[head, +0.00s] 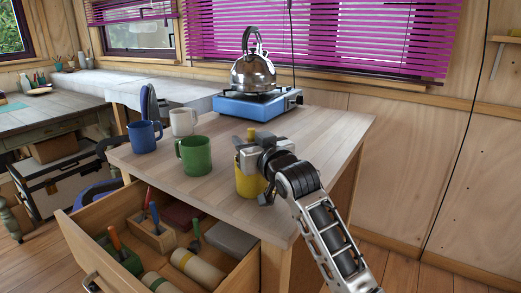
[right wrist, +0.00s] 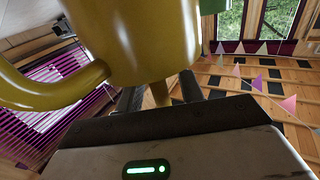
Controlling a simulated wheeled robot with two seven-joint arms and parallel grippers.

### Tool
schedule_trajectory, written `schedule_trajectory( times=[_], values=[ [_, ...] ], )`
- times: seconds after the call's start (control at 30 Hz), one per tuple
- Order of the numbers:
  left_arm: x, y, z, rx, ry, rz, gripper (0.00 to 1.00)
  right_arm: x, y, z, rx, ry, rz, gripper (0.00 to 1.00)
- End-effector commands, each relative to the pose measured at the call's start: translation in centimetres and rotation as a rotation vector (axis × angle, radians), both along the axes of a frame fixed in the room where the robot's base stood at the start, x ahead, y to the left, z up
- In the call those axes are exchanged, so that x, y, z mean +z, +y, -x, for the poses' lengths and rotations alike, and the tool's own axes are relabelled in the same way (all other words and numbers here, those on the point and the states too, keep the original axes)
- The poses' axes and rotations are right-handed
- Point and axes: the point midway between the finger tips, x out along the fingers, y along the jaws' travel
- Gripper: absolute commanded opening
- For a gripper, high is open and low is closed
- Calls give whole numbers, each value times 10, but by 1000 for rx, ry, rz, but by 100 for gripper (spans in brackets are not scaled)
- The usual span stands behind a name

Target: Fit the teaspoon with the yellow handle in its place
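The yellow mug (head: 248,183) stands on the near right part of the tabletop, partly covered by my right gripper (head: 250,153). The end of the teaspoon's yellow handle (head: 251,133) sticks up above the fingers, which look shut on it. In the right wrist view the yellow mug (right wrist: 150,45) fills the upper middle, very close, with its handle to the left. A yellow strip of the spoon's handle (right wrist: 189,86) shows between the dark fingers. The spoon's bowl is hidden, so I cannot tell how deep it sits in the mug. My left gripper is out of view.
A green mug (head: 195,155), a blue mug (head: 144,137) and a white mug (head: 183,121) stand to the left. A kettle (head: 253,75) sits on a blue stove (head: 240,106) behind. An open drawer (head: 88,250) holding tools juts out below the table's front edge.

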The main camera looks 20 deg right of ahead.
Motion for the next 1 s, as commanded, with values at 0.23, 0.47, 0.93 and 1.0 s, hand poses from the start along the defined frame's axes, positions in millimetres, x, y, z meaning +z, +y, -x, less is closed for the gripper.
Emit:
schedule_trajectory(
  times=[0.23, 0.47, 0.93, 1.0],
  values=[
    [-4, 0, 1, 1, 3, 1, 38, -1, -6, 42, 0, -1, 2, 38],
    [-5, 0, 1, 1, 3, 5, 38, -2, -14, 99, 0, 1, 1, 38],
    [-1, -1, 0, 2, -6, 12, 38, 0, -22, 154, 0, 0, 0, 38],
    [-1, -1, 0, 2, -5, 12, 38, 0, -22, 155, 0, 0, 0, 38]
  ],
)
